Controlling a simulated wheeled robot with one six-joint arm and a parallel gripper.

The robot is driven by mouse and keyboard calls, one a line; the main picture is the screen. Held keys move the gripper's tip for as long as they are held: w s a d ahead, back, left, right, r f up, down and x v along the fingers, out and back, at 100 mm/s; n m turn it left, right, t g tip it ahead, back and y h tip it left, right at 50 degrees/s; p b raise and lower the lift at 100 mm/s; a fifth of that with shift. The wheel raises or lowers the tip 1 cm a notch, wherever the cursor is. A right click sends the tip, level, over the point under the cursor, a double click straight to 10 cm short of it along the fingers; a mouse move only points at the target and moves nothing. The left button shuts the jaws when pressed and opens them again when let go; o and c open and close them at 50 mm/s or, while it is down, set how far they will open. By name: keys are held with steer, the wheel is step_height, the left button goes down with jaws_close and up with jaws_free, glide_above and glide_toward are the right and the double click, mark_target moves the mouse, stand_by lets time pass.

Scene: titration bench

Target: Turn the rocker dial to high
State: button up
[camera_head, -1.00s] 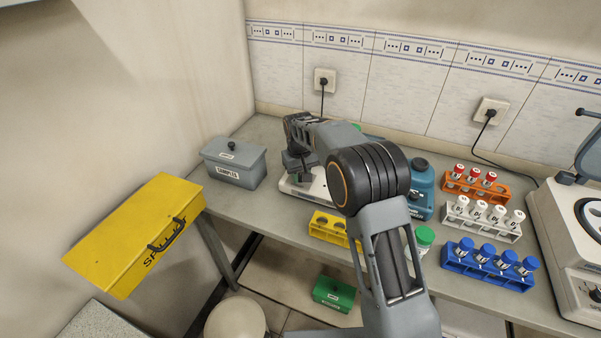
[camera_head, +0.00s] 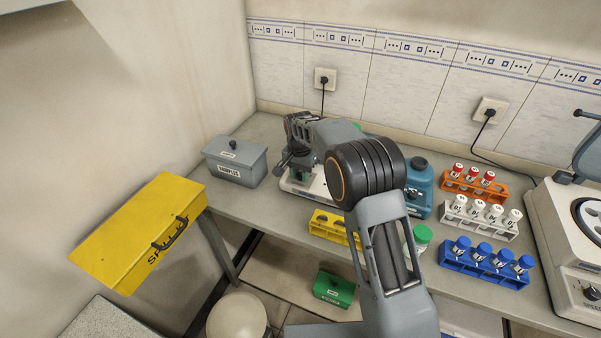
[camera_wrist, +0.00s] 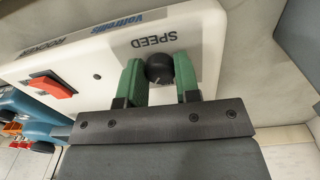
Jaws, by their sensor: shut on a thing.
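The rocker (camera_head: 318,190) is a white device on the bench, partly hidden behind my arm in the head view. In the wrist view its white panel (camera_wrist: 108,62) shows upside-down, with the words "ROCKER" and "SPEED". The black dial (camera_wrist: 160,68) sits under the "SPEED" label. My gripper (camera_wrist: 160,75) has its green-padded fingers on either side of the dial and is shut on it. A pale pointer mark on the dial shows between the fingers. No high or low marking is readable. My gripper also shows at the rocker in the head view (camera_head: 300,172).
A red rocker switch (camera_wrist: 52,87) is on the same panel. A grey samples box (camera_head: 236,162) stands left of the rocker, and a yellow rack (camera_head: 328,226) in front. A blue bottle (camera_head: 420,188) and several tube racks stand to the right.

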mark_target(299, 174)
steer(key=shift+m, duration=0.7)
steer(key=o, duration=0.9)
steer(key=r, duration=1.4)
steer(key=shift+w+a, duration=0.1)
steer(key=shift+a, duration=0.1)
steer(key=shift+f, duration=0.1)
